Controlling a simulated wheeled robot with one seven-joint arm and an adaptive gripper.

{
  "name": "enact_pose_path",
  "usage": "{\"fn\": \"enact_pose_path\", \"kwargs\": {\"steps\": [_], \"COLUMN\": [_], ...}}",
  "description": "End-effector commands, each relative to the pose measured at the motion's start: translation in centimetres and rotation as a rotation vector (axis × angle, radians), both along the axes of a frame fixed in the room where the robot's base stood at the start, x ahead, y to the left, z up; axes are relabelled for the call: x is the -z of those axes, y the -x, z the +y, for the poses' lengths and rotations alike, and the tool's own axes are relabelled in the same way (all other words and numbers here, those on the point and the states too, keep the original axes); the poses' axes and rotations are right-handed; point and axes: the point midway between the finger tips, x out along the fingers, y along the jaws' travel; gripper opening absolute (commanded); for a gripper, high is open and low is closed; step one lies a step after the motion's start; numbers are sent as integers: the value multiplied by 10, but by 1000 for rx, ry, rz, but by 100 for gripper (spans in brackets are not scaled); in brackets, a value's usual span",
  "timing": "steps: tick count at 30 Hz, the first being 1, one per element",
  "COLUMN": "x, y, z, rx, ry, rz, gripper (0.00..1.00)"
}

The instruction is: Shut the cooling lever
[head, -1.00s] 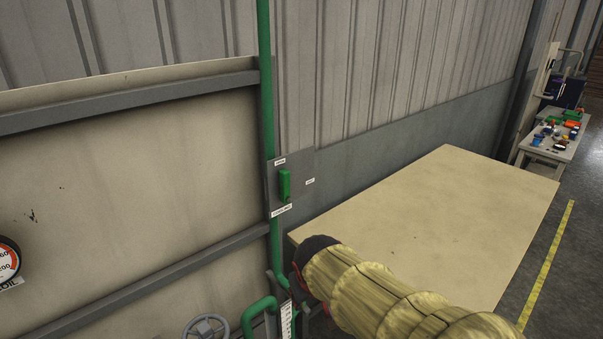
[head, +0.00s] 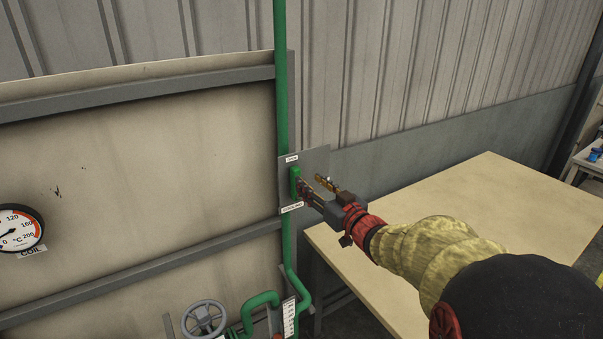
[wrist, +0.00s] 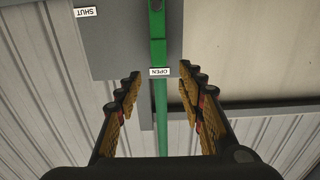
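The green cooling lever (head: 295,181) stands upright on a grey plate (head: 318,160), pointing at the OPEN label (head: 292,158). The COOLING label (head: 291,208) is below it. My gripper (head: 312,186) is open at the plate, just right of the lever in the head view, and partly covers it and the plate. In the wrist view, which shows the labels upside down, the lever (wrist: 157,28) lines up with the gap between my spread fingers (wrist: 160,82). The SHUT label (wrist: 85,12) is at upper left there. I cannot tell whether a finger touches the lever.
A green pipe (head: 281,90) runs vertically behind the plate. A beige panel (head: 130,170) with a coil gauge (head: 18,230) is at left. A handwheel (head: 204,318) is below. A bare-topped table (head: 500,205) stands at right, under my arm.

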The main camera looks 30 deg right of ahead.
Motion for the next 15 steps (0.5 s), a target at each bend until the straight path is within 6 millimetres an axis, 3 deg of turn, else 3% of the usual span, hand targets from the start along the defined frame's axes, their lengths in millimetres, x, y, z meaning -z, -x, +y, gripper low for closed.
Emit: {"fn": "enact_pose_path", "kwargs": {"steps": [15], "x": [2], "y": [-67], "z": [2], "rx": [2], "ry": [-2], "rz": [3], "gripper": [39]}}
